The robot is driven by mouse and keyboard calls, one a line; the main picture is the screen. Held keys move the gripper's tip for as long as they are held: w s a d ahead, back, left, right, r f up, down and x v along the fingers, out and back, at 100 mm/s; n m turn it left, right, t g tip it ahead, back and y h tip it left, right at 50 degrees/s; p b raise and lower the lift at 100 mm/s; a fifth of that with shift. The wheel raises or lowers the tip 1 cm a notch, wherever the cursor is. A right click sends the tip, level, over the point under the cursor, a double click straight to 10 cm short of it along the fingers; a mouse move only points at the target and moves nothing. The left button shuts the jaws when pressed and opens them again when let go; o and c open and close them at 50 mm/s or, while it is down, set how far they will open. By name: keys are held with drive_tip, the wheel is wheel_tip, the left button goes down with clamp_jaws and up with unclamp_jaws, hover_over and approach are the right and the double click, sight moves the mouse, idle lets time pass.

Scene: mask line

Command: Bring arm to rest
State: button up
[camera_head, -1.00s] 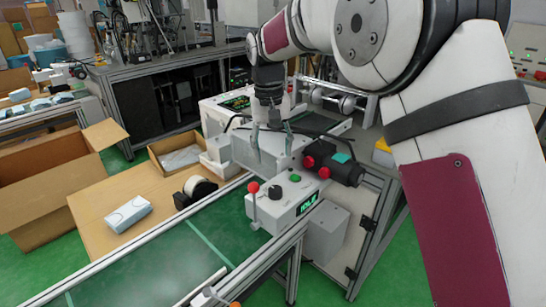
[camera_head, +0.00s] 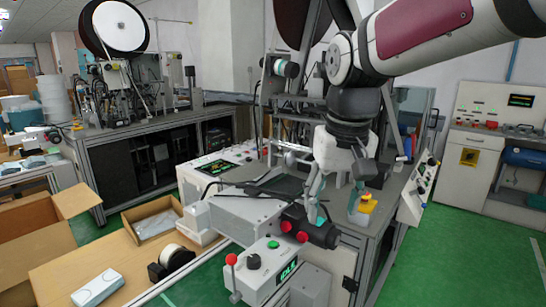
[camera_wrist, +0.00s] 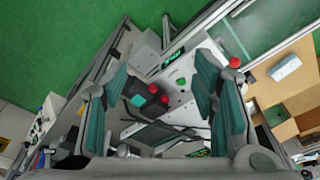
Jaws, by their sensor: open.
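My gripper (camera_head: 338,212) hangs below my white and dark-red arm at the right of the head view. It is open, pointing down, near the far right end of the control box and the black device with red knobs (camera_head: 310,228). In the wrist view, the two teal-padded fingers of my gripper (camera_wrist: 162,88) stand wide apart with nothing held. The control box (camera_wrist: 178,88) and the black device show between and below them. I cannot tell the exact gap to these surfaces.
The control box with a red-knobbed lever (camera_head: 232,260) stands at the conveyor. A yellow button box (camera_head: 367,204) lies close right of my gripper. Behind stands a machine with a large reel. A table (camera_head: 60,270) with cartons is at left. Green floor (camera_head: 465,250) at right is open.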

drive_tip(key=s+d, duration=0.3)
drive_tip(key=s, duration=0.4)
drive_tip(key=s+d+f+m+t+p, duration=0.1)
drive_tip(key=s+d, duration=0.2)
drive_tip(key=s, duration=0.4)
drive_tip(key=s+d+f+t+p, duration=0.1)
drive_tip(key=s+d, duration=0.2)
drive_tip(key=s, duration=0.5)
